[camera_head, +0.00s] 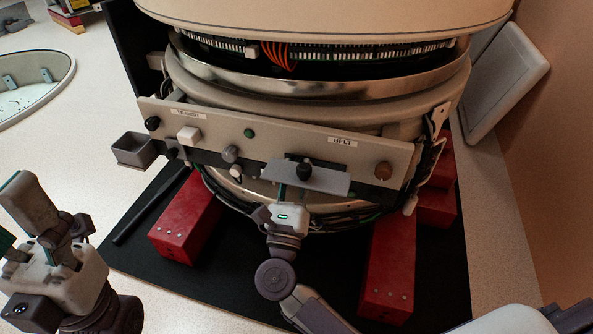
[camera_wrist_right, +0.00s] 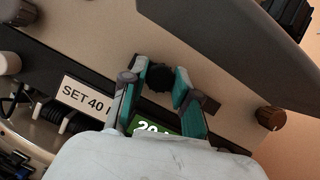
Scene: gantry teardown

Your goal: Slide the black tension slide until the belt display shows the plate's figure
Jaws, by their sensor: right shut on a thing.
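The black tension slide (camera_head: 304,170) has a round black knob on the panel under the BELT label (camera_head: 342,142). In the right wrist view the knob (camera_wrist_right: 159,77) sits between the teal finger pads of my right gripper (camera_wrist_right: 160,88), which is shut on it. The plate (camera_wrist_right: 86,96) reads SET 40, its end hidden by a finger. The green belt display (camera_wrist_right: 155,127) shows a figure starting with 20; the rest is hidden. My left gripper (camera_head: 40,225) is at the lower left of the head view, away from the panel; its jaw opening is unclear.
A grey hood (camera_head: 322,180) juts out by the slide. Red blocks (camera_head: 186,222) stand under the ring on a black mat.

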